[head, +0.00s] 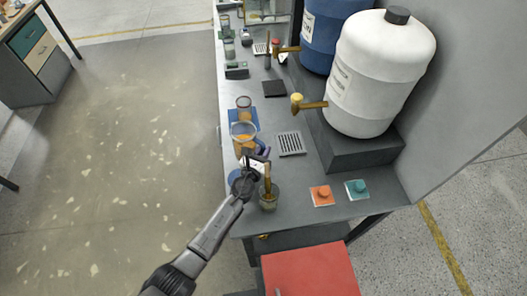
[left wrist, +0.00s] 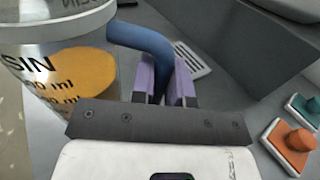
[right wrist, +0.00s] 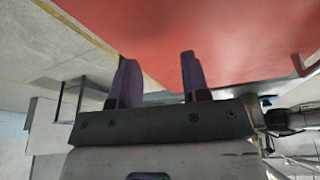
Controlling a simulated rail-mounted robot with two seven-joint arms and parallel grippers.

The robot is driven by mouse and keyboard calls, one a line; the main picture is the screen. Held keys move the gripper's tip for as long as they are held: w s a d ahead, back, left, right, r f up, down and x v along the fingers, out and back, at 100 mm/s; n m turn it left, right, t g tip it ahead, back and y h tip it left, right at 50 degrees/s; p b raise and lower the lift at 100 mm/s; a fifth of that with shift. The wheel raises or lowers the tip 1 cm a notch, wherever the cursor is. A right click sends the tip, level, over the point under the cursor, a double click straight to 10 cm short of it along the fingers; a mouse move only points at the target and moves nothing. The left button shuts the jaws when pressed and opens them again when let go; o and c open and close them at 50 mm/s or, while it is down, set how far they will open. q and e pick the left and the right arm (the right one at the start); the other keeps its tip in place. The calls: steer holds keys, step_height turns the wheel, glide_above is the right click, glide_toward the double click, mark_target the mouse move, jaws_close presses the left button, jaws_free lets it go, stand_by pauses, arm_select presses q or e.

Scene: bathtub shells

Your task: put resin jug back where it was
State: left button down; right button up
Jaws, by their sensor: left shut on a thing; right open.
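The resin jug (head: 243,132) is clear with amber resin inside and a blue handle. It is near the counter's left edge in the head view, by a blue mat (head: 236,116). In the left wrist view the jug (left wrist: 50,70) looks upright, with its label partly cut off. My left gripper (head: 259,160) is shut on the blue handle (left wrist: 147,42), the purple fingers on either side of it. I cannot tell whether the jug's base touches the counter. My right gripper (right wrist: 158,80) is open and empty, near a red surface; it does not show in the head view.
A brush pot (head: 269,200) is close to my left gripper. A grated drip tray (head: 290,144), a white drum (head: 380,75) with tap, and orange (head: 321,194) and teal (head: 357,188) buttons are to the right.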

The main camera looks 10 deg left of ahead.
arm_select(q)
steer(key=shift+f, duration=0.1)
arm_select(e)
steer(key=shift+f, duration=0.15)
arm_select(q)
steer(key=c, duration=1.2)
jaws_free()
steer(key=shift+o, duration=0.5)
arm_select(e)
steer(key=shift+d, duration=0.1)
arm_select(q)
steer(key=shift+s, duration=0.2)
arm_select(e)
steer(key=shift+r, duration=0.35)
arm_select(q)
steer(key=s+p, duration=0.1)
steer(key=s, duration=0.2)
steer(key=s+a+p, duration=0.1)
steer(key=s, duration=0.3)
steer(key=s+a+p, duration=0.1)
steer(key=s, duration=0.3)
steer(key=shift+s, duration=0.25)
arm_select(e)
step_height(320, 180, up, 3)
steer(key=shift+f, duration=0.15)
